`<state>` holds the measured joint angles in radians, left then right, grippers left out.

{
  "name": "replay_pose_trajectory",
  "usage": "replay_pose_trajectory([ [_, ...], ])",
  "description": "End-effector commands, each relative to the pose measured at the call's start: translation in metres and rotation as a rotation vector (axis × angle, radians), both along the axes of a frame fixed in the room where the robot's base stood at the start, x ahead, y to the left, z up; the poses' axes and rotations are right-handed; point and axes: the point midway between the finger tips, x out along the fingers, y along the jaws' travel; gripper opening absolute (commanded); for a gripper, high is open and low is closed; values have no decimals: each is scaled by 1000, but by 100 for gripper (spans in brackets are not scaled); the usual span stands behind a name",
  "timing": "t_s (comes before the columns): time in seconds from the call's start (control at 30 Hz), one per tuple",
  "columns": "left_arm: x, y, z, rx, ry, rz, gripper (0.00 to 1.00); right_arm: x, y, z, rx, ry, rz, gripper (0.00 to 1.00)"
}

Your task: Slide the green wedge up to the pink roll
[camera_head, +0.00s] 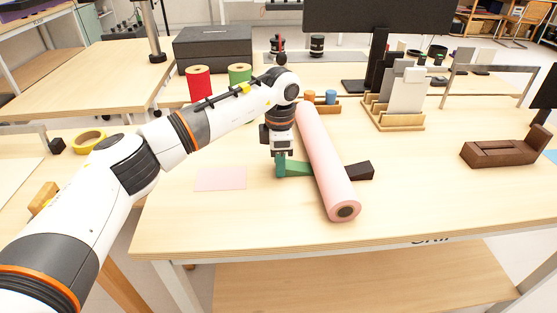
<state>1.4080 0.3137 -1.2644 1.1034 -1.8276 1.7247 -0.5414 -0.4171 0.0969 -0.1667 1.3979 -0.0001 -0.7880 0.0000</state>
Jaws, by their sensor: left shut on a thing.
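The pink roll (328,165) lies lengthwise on the table, its near end toward the front edge. The green wedge (298,169) lies on the table at the left side of the roll, its right end at or very close to the roll; I cannot tell whether they touch. My left gripper (280,157) points down and is shut on the wedge's left end. The fingertips are partly hidden. A dark brown wedge (361,171) lies against the roll's right side. My right gripper is not in view.
A flat pink sheet (220,179) lies to the left. A brown wooden block (495,150) is at the far right, and a wooden rack (393,113) stands behind. Red (199,83) and green (240,74) spools stand at the back left. The front table strip is clear.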

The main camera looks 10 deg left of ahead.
Motion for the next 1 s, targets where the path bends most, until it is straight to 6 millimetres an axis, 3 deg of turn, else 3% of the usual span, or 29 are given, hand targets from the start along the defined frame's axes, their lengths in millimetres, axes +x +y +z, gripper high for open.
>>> replay_pose_trajectory([
  [0.57,3,-5,0,0,-1,0,14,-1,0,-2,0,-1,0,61],
  [0.6,3,-5,0,0,0,0,37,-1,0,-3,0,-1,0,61],
  [0.73,3,-5,0,0,-1,0,58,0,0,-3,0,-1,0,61],
  [1.0,3,-5,0,0,0,0,61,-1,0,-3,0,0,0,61],
])
